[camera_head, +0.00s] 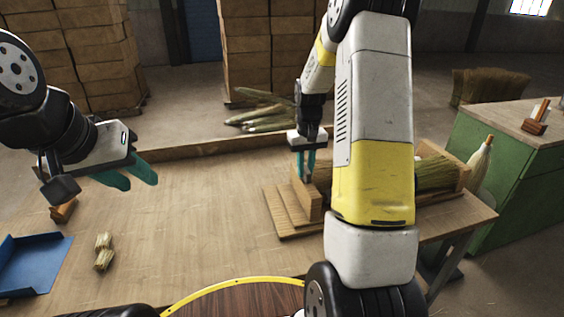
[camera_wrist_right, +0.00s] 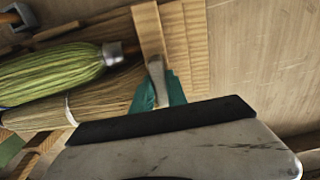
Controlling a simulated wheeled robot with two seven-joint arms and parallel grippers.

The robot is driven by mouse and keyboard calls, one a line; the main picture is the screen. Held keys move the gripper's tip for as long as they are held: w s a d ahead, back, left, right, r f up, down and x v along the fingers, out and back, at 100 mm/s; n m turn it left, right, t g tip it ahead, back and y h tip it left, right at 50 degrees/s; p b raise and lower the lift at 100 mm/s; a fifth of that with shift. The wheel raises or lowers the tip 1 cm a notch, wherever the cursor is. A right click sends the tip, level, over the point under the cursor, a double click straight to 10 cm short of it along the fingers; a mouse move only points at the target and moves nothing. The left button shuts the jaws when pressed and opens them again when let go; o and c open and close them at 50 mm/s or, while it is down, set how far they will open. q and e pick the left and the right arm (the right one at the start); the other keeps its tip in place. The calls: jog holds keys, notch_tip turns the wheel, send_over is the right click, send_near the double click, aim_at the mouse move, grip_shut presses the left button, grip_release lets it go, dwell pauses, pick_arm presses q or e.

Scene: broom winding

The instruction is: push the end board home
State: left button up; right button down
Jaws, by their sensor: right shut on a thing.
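The end board (camera_head: 306,202) is an upright light wooden board at the left end of a wooden cradle on the table. In the right wrist view the end board (camera_wrist_right: 148,30) runs down to my fingers. My right gripper (camera_head: 306,176) points down at its top, with teal fingers shut on it. In the right wrist view my right gripper (camera_wrist_right: 158,92) has a small pale piece between its fingers; its join to the board is unclear. My left gripper (camera_head: 128,178) is empty above the table's left side, its teal fingers apart.
A broom with green-yellow bristles (camera_wrist_right: 50,72) lies in the cradle; my right arm hides part of it in the head view. The table's middle (camera_head: 190,215) is clear. A green cabinet (camera_head: 520,160) stands right.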

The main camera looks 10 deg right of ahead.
jog(key=shift+d, duration=0.3)
jog(key=c, duration=1.3)
grip_release()
jog(key=shift+r, duration=0.25)
notch_tip(320, 180, up, 7)
jog(key=shift+r, duration=0.2)
jog(key=shift+r, duration=0.1)
